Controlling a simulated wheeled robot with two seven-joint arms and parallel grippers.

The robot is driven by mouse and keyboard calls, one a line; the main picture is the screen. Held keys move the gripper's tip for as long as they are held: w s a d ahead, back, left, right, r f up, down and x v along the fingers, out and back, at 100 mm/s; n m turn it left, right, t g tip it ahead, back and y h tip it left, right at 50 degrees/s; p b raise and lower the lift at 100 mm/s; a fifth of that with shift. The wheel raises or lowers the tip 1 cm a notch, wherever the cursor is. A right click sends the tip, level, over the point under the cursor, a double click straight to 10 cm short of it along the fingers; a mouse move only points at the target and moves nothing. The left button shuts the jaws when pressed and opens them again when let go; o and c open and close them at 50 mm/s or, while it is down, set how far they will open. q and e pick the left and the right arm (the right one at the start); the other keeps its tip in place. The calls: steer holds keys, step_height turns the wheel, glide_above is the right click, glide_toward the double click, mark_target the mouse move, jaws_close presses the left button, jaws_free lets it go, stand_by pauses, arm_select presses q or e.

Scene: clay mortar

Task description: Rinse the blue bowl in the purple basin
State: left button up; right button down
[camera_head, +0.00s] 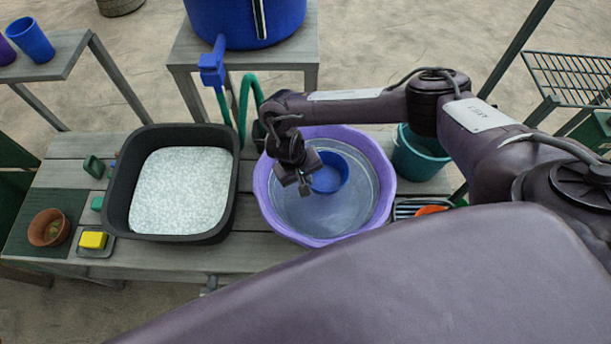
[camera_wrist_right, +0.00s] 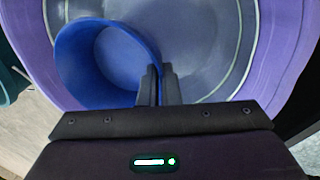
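The purple basin (camera_head: 381,205) stands on the grey bench, with water-like grey-blue liquid in it. The blue bowl (camera_head: 331,176) is inside the basin, towards its back; whether it touches the bottom I cannot tell. My right gripper (camera_head: 304,188) reaches down into the basin at the bowl's left side. In the right wrist view my right gripper (camera_wrist_right: 160,72) has its fingers close together on the rim of the blue bowl (camera_wrist_right: 85,62), which appears tilted. The purple basin (camera_wrist_right: 282,50) surrounds it there. My left gripper is not in view.
A black tub (camera_head: 122,205) of white granules stands left of the basin. A teal bucket (camera_head: 420,155) stands at its right, near a rack (camera_head: 408,208). A blue barrel (camera_head: 245,22) with a tap and green hose is behind. A yellow sponge (camera_head: 93,240) and brown pot (camera_head: 48,228) lie left.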

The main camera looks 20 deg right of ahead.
step_height(320, 180, up, 5)
steer(key=shift+w+r, duration=0.1)
steer(key=shift+r, duration=0.3)
stand_by(1.1)
